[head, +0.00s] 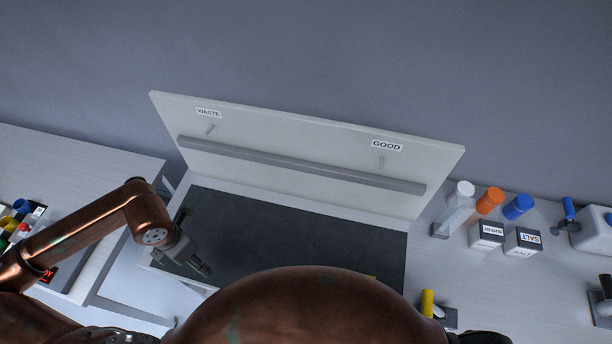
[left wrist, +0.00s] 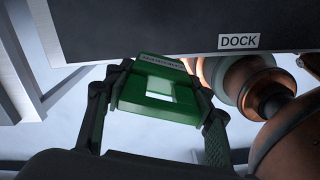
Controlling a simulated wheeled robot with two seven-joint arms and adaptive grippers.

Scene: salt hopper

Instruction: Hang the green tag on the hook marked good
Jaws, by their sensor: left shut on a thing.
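The green tag (left wrist: 160,70) is a flat frame with a rectangular opening and a small printed strip along its far edge. It sits between the two fingers of my left gripper (left wrist: 158,92), which is shut on it. In the head view my left gripper (head: 205,270) is over the left front part of the dark mat, well below and left of the hook marked good (head: 381,163). The tag cannot be made out in the head view. The GOOD label (head: 387,146) is above that hook, which is bare. My right gripper is not in view.
The upright board (head: 300,130) also carries a bare hook marked WASTE (head: 211,129) and a grey rail (head: 300,168) below both hooks. Bottles and SALT and BUFFER boxes (head: 523,241) stand at the right. A DOCK label (left wrist: 238,41) is on an edge close to the tag.

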